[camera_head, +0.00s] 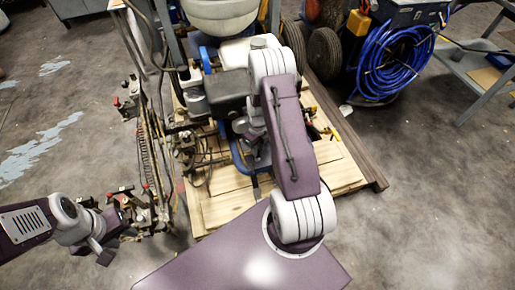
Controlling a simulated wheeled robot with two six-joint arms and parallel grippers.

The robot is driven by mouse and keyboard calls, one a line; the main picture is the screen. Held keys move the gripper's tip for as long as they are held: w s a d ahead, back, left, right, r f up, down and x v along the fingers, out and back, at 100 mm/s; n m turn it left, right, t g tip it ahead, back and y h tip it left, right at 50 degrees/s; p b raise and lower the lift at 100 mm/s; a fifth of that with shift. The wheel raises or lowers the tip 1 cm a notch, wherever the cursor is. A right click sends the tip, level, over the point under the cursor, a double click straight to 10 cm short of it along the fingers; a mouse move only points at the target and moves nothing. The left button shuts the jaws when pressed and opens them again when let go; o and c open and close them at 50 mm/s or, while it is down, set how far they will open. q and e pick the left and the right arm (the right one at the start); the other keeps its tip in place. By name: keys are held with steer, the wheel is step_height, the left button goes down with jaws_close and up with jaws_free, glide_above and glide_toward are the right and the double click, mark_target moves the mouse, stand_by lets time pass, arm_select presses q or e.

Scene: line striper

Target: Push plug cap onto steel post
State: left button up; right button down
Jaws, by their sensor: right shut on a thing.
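The line striper (223,85), a machine with an engine, grey parts and a blue frame, stands on a wooden pallet. My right arm reaches over it from the front, and my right gripper (247,130) is low among its parts beside the engine. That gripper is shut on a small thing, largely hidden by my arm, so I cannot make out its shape. I cannot pick out the plug cap or the steel post at this size. My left gripper (115,236) is at the lower left, its fingers apart and empty, beside the machine's hoses and levers.
The wooden pallet (222,206) has bare boards at the front. Hoses and a spring (150,170) crowd the machine's left side. A coiled blue hose (385,65) and black wheels (324,55) stand at the back right. The concrete floor (430,200) is open at right.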

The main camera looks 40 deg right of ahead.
steer(key=shift+f+b, duration=0.55)
steer(key=shift+f, duration=0.3)
steer(key=c, duration=0.8)
jaws_free()
step_height(320, 180, up, 7)
steer(key=p, duration=0.7)
steer(key=shift+r, duration=0.1)
